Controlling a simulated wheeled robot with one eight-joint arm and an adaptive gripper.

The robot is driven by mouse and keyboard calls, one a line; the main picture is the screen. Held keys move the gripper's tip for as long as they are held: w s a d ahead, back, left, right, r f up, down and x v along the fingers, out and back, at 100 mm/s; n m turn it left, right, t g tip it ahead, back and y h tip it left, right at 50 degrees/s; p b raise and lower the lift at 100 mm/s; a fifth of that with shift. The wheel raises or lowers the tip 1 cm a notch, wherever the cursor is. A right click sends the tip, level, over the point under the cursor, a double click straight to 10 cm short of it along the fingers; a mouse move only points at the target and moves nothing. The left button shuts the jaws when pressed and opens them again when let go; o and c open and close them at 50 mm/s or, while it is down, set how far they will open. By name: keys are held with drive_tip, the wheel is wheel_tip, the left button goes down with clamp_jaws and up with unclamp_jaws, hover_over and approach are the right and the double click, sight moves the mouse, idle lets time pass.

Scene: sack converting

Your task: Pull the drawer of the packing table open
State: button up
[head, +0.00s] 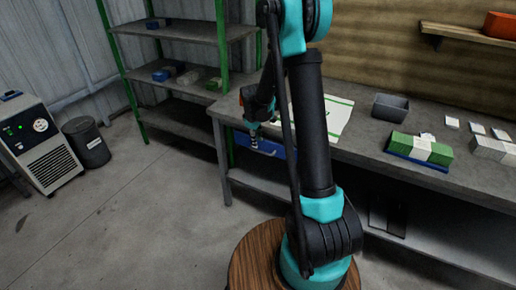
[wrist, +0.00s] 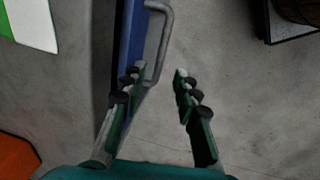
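The packing table (head: 355,148) has a grey top and stands on the right in the head view. Its blue drawer (head: 275,149) sits under the top near the left end, partly hidden by my arm. In the wrist view the blue drawer front (wrist: 130,42) runs up the picture, with its grey bar handle (wrist: 163,45) on its right side. My gripper (wrist: 158,73) is open. The handle's lower end shows between the fingertips, nearer the left one; I cannot tell whether they touch. In the head view my gripper (head: 253,141) is at the drawer's left part.
A green-framed shelf rack (head: 178,35) stands behind the table's left end. A grey bin (head: 393,107) and a green-and-white bundle (head: 422,148) sit on the tabletop.

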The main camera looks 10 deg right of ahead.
sight(258, 151)
drive_tip(key=shift+w+d+f, duration=0.1)
drive_tip(key=shift+w+f, duration=0.05)
drive_tip(key=shift+f, duration=0.75)
drive_tip(key=shift+w+d+f, duration=0.1)
drive_tip(key=shift+f, duration=0.75)
drive_tip(key=shift+w+d+f, duration=0.1)
drive_tip(key=shift+w+f, duration=0.05)
drive_tip(key=shift+f, duration=0.75)
clamp_jaws()
